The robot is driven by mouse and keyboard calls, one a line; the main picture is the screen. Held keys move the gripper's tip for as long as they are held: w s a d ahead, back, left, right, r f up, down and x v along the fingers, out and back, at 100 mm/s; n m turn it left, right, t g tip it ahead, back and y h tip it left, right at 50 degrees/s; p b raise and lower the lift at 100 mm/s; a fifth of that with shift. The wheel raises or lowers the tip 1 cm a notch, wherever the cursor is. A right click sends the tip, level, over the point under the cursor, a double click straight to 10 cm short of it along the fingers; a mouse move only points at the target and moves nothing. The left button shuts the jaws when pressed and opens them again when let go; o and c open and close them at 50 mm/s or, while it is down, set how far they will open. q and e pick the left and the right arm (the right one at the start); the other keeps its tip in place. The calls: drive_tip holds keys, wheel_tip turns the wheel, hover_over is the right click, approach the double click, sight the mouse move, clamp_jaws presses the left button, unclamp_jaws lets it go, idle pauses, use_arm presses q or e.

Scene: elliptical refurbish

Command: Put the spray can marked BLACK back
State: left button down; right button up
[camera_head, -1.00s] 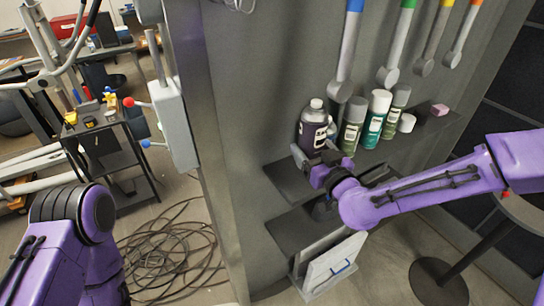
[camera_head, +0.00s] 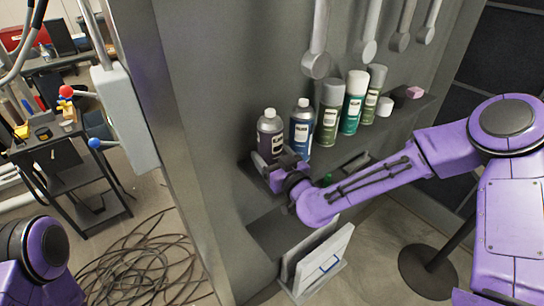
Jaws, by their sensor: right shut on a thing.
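A dark can with a grey-white cap and a white label (camera_head: 270,137) stands upright at the left end of the upper shelf row; its label is too small to read. My right gripper (camera_head: 272,166) is at its lower part and is shut on it. The gripper hides the can's base, so I cannot tell whether it touches the shelf (camera_head: 345,152). Just right of it stands a blue can (camera_head: 301,130), with a small gap between them. My left gripper is out of view; only part of my left arm shows at the lower left.
Farther right stand an olive can (camera_head: 328,120), a teal can (camera_head: 352,110) and another olive can (camera_head: 375,98), then a small white cap (camera_head: 384,107) and a pink block (camera_head: 408,92). White panels (camera_head: 325,258) stand below. Cables (camera_head: 150,265) lie on the floor.

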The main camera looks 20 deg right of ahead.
drive_tip(key=o, duration=1.2)
drive_tip(key=shift+w+a+f, duration=0.1)
drive_tip(key=shift+f, duration=0.05)
drive_tip(key=shift+c, duration=0.2)
drive_tip(key=shift+s+r, duration=0.2)
drive_tip(key=s, duration=0.2)
drive_tip(key=s+d+b, duration=0.1)
drive_tip(key=s, duration=0.2)
drive_tip(key=shift+d+f+b, duration=0.1)
drive_tip(key=shift+f+b, duration=0.05)
drive_tip(key=shift+b, duration=0.15)
drive_tip(key=s+d+p, duration=0.1)
drive_tip(key=s+p, duration=0.5)
drive_tip(key=p, duration=0.2)
drive_tip(key=shift+s+d, duration=0.15)
drive_tip(key=shift+s, duration=0.1)
